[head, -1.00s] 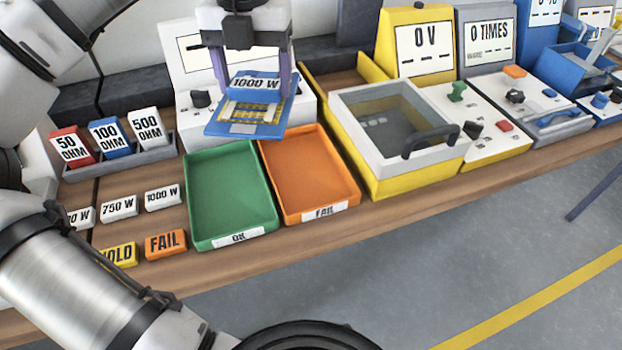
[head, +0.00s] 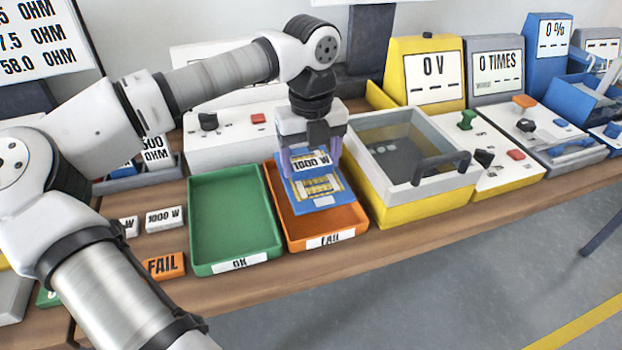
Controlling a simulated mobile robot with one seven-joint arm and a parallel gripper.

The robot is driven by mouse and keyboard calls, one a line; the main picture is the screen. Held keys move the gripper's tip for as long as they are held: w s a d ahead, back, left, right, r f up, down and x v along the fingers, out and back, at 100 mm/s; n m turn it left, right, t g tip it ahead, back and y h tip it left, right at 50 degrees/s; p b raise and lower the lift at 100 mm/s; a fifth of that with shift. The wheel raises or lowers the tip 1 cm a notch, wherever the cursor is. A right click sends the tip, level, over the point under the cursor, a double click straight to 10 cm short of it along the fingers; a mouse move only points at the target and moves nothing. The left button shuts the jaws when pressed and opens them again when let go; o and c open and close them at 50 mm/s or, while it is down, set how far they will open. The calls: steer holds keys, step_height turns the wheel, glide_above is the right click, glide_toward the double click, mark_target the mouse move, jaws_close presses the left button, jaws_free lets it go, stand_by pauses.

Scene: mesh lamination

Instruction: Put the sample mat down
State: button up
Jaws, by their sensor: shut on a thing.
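The sample mat (head: 320,201) is a blue sheet with a yellow grid pattern. A white "1000 W" tag (head: 311,161) on a blue block sits at its upper end. My gripper (head: 312,158) points down over the orange FAIL tray (head: 359,218), its purple fingers shut at the mat's tagged end. The mat is tilted and overlaps the inside of the tray in the picture. I cannot tell whether its lower edge touches the tray floor.
The green OK tray (head: 232,215) is empty, just left of the orange tray. A yellow box with a clear lid and dark handle (head: 425,199) stands close on the right. Loose "1000 W" (head: 164,219) and FAIL (head: 163,266) blocks lie left.

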mark_target(311, 182)
steer(key=shift+f, duration=2.9)
steer(key=shift+f, duration=0.15)
steer(key=o, duration=1)
steer(key=shift+o, duration=0.2)
step_height(311, 182, up, 12)
steer(key=shift+r+b, duration=0.2)
steer(key=shift+b, duration=0.3)
